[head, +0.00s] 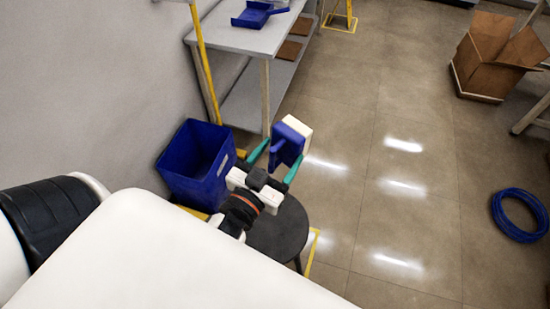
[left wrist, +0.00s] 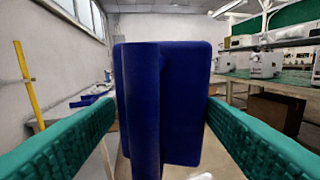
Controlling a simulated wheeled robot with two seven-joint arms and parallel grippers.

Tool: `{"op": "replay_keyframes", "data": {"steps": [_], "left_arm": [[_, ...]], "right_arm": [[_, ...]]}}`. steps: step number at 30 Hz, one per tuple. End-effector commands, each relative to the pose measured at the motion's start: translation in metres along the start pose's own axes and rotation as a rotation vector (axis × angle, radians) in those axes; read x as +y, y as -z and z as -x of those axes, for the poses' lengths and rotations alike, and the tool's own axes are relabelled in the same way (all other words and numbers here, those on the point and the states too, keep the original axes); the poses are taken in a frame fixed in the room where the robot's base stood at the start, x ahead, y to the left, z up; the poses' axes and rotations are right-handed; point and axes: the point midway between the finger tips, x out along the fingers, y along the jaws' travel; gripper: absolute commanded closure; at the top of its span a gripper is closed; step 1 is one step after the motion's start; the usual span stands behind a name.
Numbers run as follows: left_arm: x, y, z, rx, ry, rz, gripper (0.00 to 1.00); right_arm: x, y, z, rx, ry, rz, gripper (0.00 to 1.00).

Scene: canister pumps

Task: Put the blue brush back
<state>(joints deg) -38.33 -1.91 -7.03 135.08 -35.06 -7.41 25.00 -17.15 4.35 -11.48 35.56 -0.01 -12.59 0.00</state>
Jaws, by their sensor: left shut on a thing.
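The blue brush (head: 287,145), with a pale bristle block (head: 298,127) on its far side, is held up by my left gripper (head: 277,161). The green fingers are shut on it, one on each side. In the left wrist view the brush (left wrist: 185,100) stands upright between the fingers and fills the middle. It hides much of what lies behind it. A blue dustpan (head: 252,17) lies on the grey table (head: 233,38) at the upper left, well beyond the gripper. My right gripper does not show.
A blue bin (head: 190,165) stands left of the gripper, beside the wall. A black round stool (head: 283,235) is below it. A yellow pole (head: 205,65) stands at the table's edge. A cardboard box (head: 490,55) and a blue coil (head: 518,214) are at right; the middle floor is clear.

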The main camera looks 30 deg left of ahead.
Motion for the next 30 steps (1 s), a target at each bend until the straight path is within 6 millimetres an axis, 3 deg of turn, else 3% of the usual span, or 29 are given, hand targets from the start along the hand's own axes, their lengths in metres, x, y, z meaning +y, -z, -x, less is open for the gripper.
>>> {"op": "replay_keyframes", "data": {"steps": [1, 3, 9, 16, 19, 21, 24, 27, 30], "left_arm": [[-0.003, 0.028, -0.002, 0.008, 0.005, -0.002, 0.54], [-0.010, 0.058, -0.009, 0.041, 0.019, -0.009, 0.54], [-0.042, 0.169, -0.040, 0.318, 0.140, -0.085, 0.54], [-0.056, 0.271, -0.053, 0.787, 0.361, -0.290, 0.54], [-0.045, 0.311, -0.049, 1.000, 0.468, -0.431, 0.54], [-0.027, 0.339, -0.043, 1.139, 0.540, -0.553, 0.54], [0.001, 0.361, -0.033, 1.259, 0.608, -0.684, 0.54], [0.022, 0.371, -0.025, 1.316, 0.639, -0.755, 0.54], [0.031, 0.379, -0.022, 1.340, 0.652, -0.783, 0.54]], "right_arm": [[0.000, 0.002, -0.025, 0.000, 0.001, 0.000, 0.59], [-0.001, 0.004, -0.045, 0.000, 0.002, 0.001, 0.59], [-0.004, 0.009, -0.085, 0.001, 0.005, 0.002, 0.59], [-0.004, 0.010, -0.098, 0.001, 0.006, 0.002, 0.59], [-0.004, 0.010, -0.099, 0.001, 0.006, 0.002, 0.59], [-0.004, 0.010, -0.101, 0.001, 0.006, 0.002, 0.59], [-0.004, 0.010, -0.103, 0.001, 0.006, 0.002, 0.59], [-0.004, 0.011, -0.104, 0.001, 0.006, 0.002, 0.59], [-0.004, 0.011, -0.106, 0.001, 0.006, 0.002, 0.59]]}}
